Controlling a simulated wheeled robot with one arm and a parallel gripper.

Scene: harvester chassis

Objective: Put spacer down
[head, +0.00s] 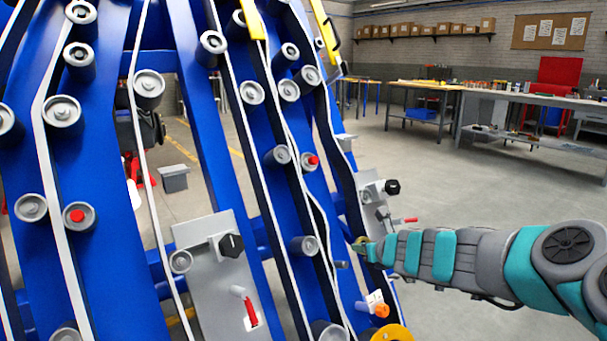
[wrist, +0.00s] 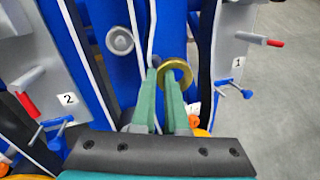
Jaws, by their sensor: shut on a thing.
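The spacer looks to be the brass-coloured ring (wrist: 187,70) at the fingertips of my gripper (wrist: 163,76) in the wrist view. My green fingers are shut on the ring, which sticks out to their right. In the head view my gripper (head: 366,248) reaches in from the right, and the ring (head: 359,241) shows small at its tip. The ring is held in front of the blue chassis (head: 205,110). I cannot tell whether it touches anything behind it.
A grey panel marked 1 (wrist: 232,45) stands right of my fingers, with a blue peg (wrist: 224,86) and a red handle. A panel marked 2 (wrist: 22,75) stands left. Rollers and white belts cover the chassis. Orange parts (head: 392,333) sit below my gripper. Workbenches (head: 530,105) stand far behind.

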